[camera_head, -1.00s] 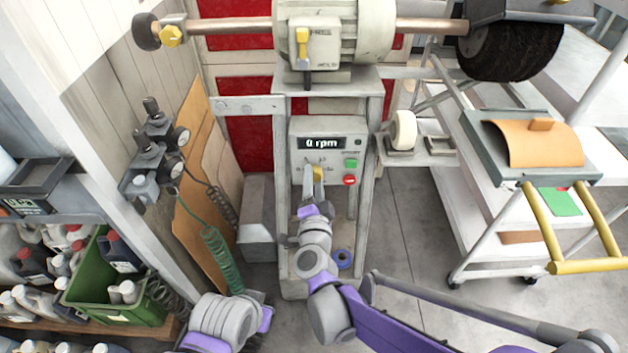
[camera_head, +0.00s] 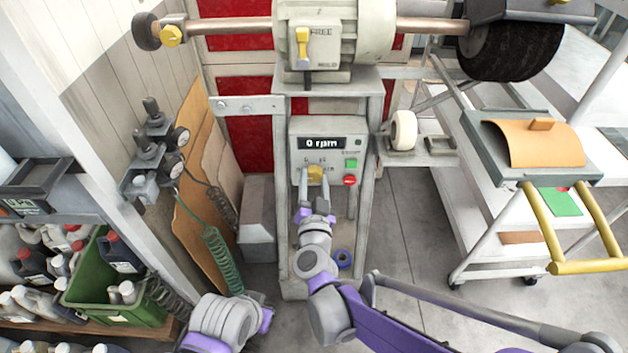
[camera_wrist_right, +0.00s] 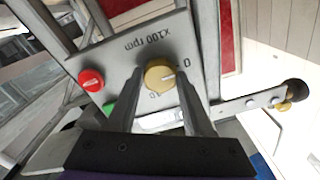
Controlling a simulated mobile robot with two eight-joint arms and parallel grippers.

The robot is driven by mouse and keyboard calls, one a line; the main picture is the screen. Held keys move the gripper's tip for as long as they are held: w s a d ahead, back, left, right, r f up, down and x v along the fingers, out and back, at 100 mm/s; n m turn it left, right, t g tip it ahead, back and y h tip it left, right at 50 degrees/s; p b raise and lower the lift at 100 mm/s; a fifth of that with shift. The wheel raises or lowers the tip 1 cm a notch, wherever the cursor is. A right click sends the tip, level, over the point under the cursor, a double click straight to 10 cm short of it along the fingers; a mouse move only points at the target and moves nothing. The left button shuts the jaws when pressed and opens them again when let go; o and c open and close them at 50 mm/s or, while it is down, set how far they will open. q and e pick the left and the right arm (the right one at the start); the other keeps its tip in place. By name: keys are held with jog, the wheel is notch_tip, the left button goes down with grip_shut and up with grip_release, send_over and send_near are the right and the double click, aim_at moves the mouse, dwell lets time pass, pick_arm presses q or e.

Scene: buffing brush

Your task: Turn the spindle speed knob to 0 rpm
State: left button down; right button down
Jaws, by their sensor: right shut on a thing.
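The spindle speed knob (camera_head: 315,173) is a yellow knob on the grey control box (camera_head: 300,148) below the motor. The display (camera_head: 322,143) reads 0 rpm. My right gripper (camera_head: 315,182) has one finger on each side of the knob and is shut on it. In the right wrist view the knob (camera_wrist_right: 160,76) sits between the fingertips of my right gripper (camera_wrist_right: 161,88). Its white line points toward the printed 0 there, beside the "x100 rpm" label. My left gripper is not in view; only part of my left arm shows at the bottom.
A green button (camera_head: 351,163) and a red button (camera_head: 349,180) sit just right of the knob. A black brush wheel (camera_head: 510,52) is at upper right. A white cart with a yellow handle (camera_head: 545,228) stands right. A green crate (camera_head: 115,310) is at lower left.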

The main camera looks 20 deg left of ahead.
dwell(0.4)
jog(key=shift+c, duration=1.5)
grip_release()
jog(key=v, duration=1.1)
jog(key=shift+p, duration=0.3)
jog(key=shift+w+d+r, duration=0.1)
jog(key=shift+w, duration=0.05)
